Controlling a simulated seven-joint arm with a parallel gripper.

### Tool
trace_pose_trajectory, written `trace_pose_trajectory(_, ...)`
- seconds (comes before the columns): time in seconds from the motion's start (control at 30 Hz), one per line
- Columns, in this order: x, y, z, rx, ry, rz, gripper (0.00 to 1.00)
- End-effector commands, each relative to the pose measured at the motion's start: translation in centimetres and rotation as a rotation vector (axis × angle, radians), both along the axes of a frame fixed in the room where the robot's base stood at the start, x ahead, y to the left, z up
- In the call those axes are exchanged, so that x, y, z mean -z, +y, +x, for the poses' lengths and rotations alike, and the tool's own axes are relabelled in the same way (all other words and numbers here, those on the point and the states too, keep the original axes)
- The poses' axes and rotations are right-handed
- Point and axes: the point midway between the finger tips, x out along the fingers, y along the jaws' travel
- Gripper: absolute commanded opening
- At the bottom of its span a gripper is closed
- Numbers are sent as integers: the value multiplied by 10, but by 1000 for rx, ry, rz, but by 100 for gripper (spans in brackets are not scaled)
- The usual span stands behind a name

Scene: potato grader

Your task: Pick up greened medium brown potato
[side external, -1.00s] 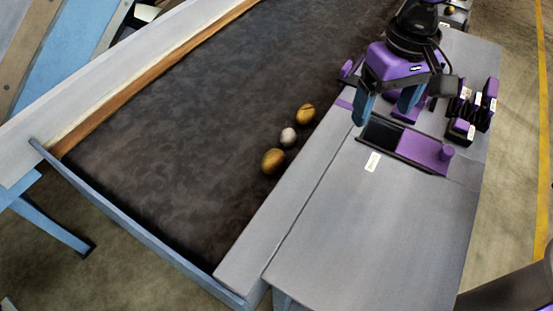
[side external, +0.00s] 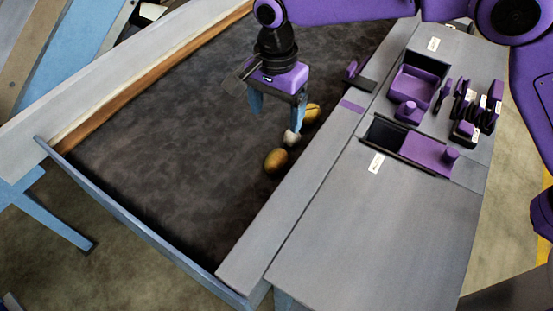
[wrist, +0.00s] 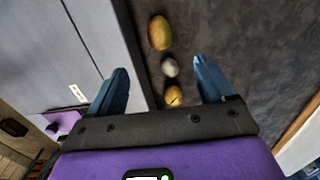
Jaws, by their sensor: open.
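A brown potato with a greenish tint (side external: 276,160) lies on the dark belt, the nearest of a short row. It also shows at the top of the wrist view (wrist: 160,32). A small pale grey round item (side external: 291,139) lies just behind it, partly covered by a finger in the side view. A yellow-brown potato with a dark line (side external: 312,113) lies farthest back in the row. My gripper (side external: 277,120) is open and empty, pointing down above the belt near the row. In the wrist view the row lies between and beyond its fingers (wrist: 160,67).
A grey side table (side external: 375,230) borders the belt on the right. It carries a black tray with a purple lid (side external: 425,152), a purple bin (side external: 417,85) and several small labelled blocks (side external: 478,105). The belt left of the row is clear.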

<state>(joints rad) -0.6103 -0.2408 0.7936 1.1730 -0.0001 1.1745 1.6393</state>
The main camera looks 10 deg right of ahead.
Motion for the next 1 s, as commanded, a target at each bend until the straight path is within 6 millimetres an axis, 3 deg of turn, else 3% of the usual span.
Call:
trace_pose_trajectory(0.4, 78, -1, -1, -2, 4, -4, 82)
trace_pose_trajectory(0.73, 101, -1, 0, -3, 1, -1, 82)
trace_pose_trajectory(1.0, 140, -1, -1, -3, 3, -3, 82)
